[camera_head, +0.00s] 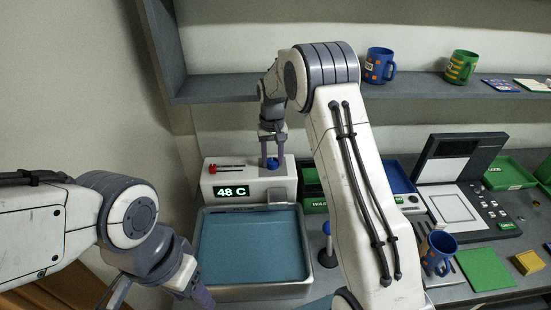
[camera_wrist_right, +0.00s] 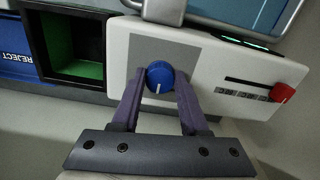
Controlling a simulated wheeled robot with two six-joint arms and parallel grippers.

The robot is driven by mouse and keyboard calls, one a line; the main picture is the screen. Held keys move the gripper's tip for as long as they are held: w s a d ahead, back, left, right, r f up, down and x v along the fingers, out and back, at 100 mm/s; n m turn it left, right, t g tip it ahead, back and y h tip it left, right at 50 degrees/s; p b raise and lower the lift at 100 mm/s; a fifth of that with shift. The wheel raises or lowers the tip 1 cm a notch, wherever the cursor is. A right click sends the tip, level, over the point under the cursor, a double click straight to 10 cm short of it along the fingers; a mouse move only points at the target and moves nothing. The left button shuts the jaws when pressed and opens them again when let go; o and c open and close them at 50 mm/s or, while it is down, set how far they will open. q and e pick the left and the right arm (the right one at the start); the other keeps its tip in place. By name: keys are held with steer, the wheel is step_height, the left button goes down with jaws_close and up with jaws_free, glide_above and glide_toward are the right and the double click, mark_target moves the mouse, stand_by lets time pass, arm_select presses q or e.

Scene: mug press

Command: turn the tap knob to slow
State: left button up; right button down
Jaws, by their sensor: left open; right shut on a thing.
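The tap unit (camera_head: 209,178) is a white box behind the basin, with a green "48 C" display (camera_head: 231,191) and a red slider (camera_head: 214,167). Its blue round tap knob (camera_wrist_right: 160,77) has a white mark pointing down in the right wrist view. My right gripper (camera_head: 272,156) reaches down to the knob (camera_head: 271,163) and is shut on it; in the wrist view its fingers (camera_wrist_right: 159,92) are on either side of the knob. My left gripper (camera_head: 160,296) is open and empty at the lower left, in front of the basin's left side.
A metal basin (camera_head: 204,290) with a blue inside stands before the tap unit. The shelf (camera_head: 225,88) above holds a blue mug (camera_head: 379,66) and a green mug (camera_head: 461,67). Another blue mug (camera_head: 437,252) stands at right. A green-lined bin (camera_wrist_right: 75,70) adjoins the tap unit.

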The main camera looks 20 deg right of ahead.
mark_target(273, 161)
steer(key=shift+w+r, duration=0.1)
steer(key=shift+w, duration=0.05)
steer(key=shift+c, duration=2.1)
jaws_free()
steer(key=shift+r, duration=0.25)
step_height(273, 161, up, 10)
steer(key=b, duration=0.2)
